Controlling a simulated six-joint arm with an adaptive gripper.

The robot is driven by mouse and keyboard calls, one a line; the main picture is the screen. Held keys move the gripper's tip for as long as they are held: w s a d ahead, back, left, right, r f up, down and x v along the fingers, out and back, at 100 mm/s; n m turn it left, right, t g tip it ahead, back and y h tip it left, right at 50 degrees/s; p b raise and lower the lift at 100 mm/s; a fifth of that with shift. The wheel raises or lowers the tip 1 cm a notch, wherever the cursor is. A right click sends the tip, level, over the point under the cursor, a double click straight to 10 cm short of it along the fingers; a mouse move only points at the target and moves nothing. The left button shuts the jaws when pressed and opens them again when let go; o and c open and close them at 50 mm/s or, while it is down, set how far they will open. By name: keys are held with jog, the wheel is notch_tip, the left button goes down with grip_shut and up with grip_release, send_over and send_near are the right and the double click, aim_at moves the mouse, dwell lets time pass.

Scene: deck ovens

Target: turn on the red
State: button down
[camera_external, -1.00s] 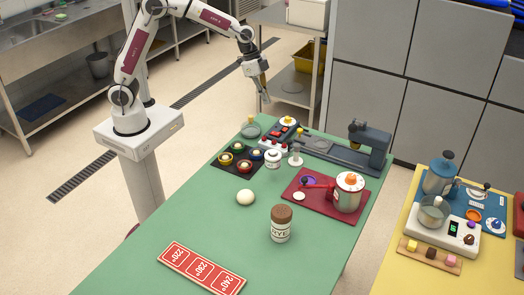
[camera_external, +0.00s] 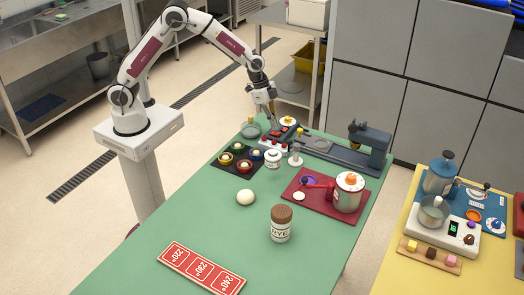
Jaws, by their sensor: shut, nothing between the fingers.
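A small device with a dark top and red parts (camera_external: 287,133) sits at the far end of the green table. Whether any part is switched on is too small to see.
The green table (camera_external: 190,222) holds a black tray with several colored cups (camera_external: 238,170), a white ball (camera_external: 245,196), a brown-lidded jar (camera_external: 281,224) and a red temperature card (camera_external: 202,268). The table's left front is clear.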

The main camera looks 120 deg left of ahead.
jog(key=shift+x, duration=0.75)
jog(key=shift+w+f, duration=0.3)
jog(key=shift+f, duration=0.05)
jog(key=shift+s, duration=0.85)
jog(key=v, duration=1.4)
dwell(0.3)
